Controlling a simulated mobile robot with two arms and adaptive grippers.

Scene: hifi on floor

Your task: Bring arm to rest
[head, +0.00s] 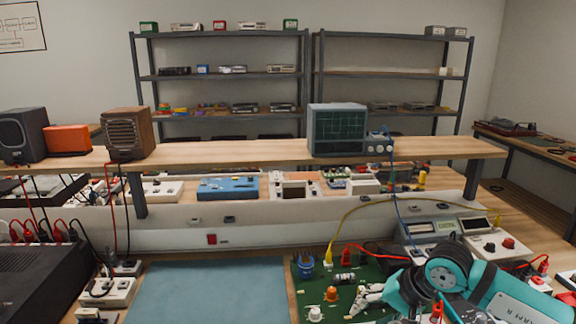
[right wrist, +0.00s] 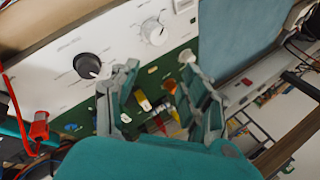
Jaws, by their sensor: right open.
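My right arm (head: 500,295) is teal and comes in from the lower right in the head view. Its grey right gripper (head: 366,299) is over the green board (head: 302,271) at the front of the bench. In the right wrist view my right gripper (right wrist: 160,72) has its two fingers spread apart, with nothing seen held between them. Small red, yellow and white parts show beyond and between the fingers. Whether the fingers touch the board is unclear. My left arm and gripper are not seen.
A blue-grey mat (head: 210,290) lies clear left of the board. A meter (head: 432,228) with yellow, blue and red cables stands behind my right arm. An oscilloscope (head: 337,130) and speakers (head: 128,134) stand on the raised shelf. A black box (head: 35,275) is at left.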

